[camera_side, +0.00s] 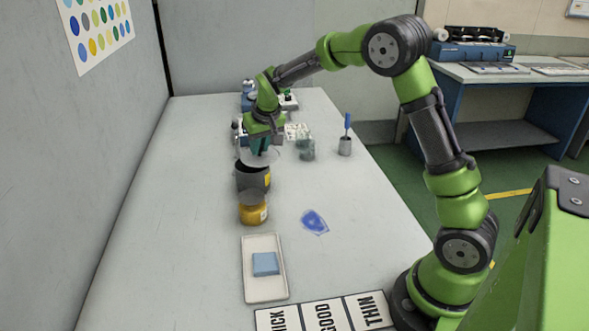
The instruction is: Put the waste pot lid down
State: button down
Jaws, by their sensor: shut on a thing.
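My gripper (259,148) points down over the far half of the table, above a dark pot (246,180) with a yellow label. It is shut on a pale, thin lid (271,158), which shows as a faint disc at the fingertips, just above the pot's mouth. The lid is small and hard to make out here. I cannot tell whether it touches the pot's rim. The fingers hide part of the lid.
A yellow jar (253,213) stands in front of the pot. Nearer are a white tray (281,284) with a blue sponge (265,264), and a blue patch (314,221). A cup (345,146) with a blue-handled tool and a glass jar (307,150) stand right. The table's left side is clear.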

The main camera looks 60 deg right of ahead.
jog(key=s+a+r, duration=0.1)
jog(key=s+a, duration=0.1)
jog(key=s, duration=0.9)
jog(key=s+d+f, duration=0.2)
jog(key=s, duration=0.1)
jog(key=s+d+f, duration=0.1)
jog(key=s+f, duration=0.2)
jog(key=s, duration=0.1)
jog(key=s+d+f, duration=0.2)
jog(key=s+f, duration=0.1)
jog(key=s, duration=0.1)
jog(key=shift+s+d, duration=0.1)
jog(key=shift+d, duration=0.2)
jog(key=shift+w+d, duration=0.15)
jog(key=shift+w, duration=0.25)
jog(key=w+d, duration=0.2)
jog(key=w, duration=0.2)
jog(key=w+d+f, duration=0.1)
jog(key=w+d, duration=0.1)
jog(key=w, duration=0.3)
jog(key=w+d, duration=0.2)
jog(key=w, duration=0.2)
jog(key=shift+w+d+f, duration=0.15)
jog(key=shift+d, duration=0.05)
jog(key=shift+s+x, duration=0.15)
jog(key=shift+x, duration=0.75)
jog(key=shift+s+x, duration=0.15)
jog(key=shift+x, duration=0.75)
jog(key=shift+a+f, duration=0.15)
jog(key=shift+f, duration=0.05)
